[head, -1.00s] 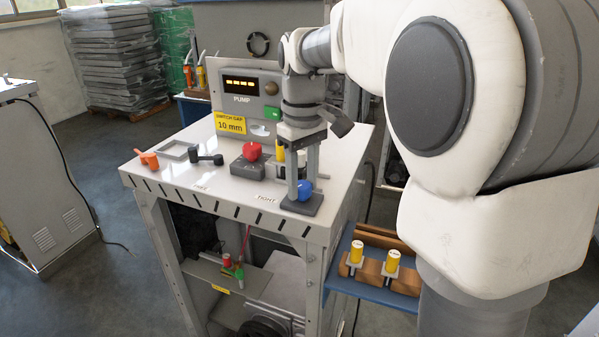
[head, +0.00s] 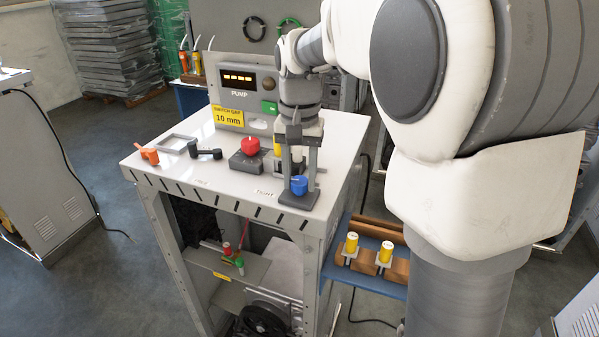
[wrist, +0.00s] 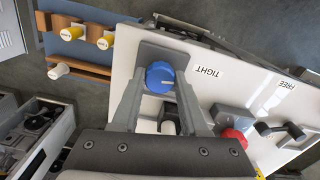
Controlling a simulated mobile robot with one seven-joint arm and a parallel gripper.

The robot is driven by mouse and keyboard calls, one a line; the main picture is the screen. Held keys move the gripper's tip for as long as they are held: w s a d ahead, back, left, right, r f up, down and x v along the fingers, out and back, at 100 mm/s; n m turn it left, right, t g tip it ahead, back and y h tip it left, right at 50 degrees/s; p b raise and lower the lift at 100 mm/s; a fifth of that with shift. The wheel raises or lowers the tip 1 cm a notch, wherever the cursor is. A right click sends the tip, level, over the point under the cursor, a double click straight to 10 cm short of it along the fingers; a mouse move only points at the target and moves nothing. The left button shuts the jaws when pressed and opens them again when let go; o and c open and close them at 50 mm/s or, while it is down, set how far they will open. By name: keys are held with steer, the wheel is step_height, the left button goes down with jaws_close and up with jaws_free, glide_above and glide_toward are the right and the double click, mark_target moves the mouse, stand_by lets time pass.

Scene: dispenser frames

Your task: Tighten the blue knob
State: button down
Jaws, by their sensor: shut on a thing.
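The blue knob (head: 299,186) sits on a dark grey base at the front right corner of the white table top. It also shows in the wrist view (wrist: 158,75), with a small white mark on its top. My gripper (head: 300,179) points down over it, with one finger on each side. In the wrist view my gripper (wrist: 160,82) is shut on the knob, fingers at its left and right sides. A "TIGHT" label (wrist: 206,72) lies on the table beside the knob's base.
A red knob (head: 250,146) on a grey block stands left of my gripper. A black handle (head: 205,151) and an orange handle (head: 147,154) lie further left. The pump panel (head: 240,85) stands behind. Yellow-capped parts (head: 385,251) sit on a lower side shelf.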

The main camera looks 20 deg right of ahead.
mark_target(300, 180)
steer(key=shift+r+m, duration=0.1)
steer(key=shift+m, duration=1)
steer(key=shift+c, duration=2.1)
jaws_free()
step_height(300, 180, up, 17)
steer(key=p, duration=0.2)
steer(key=shift+r, duration=0.15)
steer(key=s+f+n+t, duration=0.2)
steer(key=s+f, duration=0.4)
steer(key=s, duration=0.4)
steer(key=s+f+n+t, duration=0.3)
steer(key=s+f+n, duration=0.2)
steer(key=s, duration=0.5)
step_height(300, 180, down, 2)
steer(key=shift+f+t, duration=0.15)
steer(key=shift+t, duration=0.15)
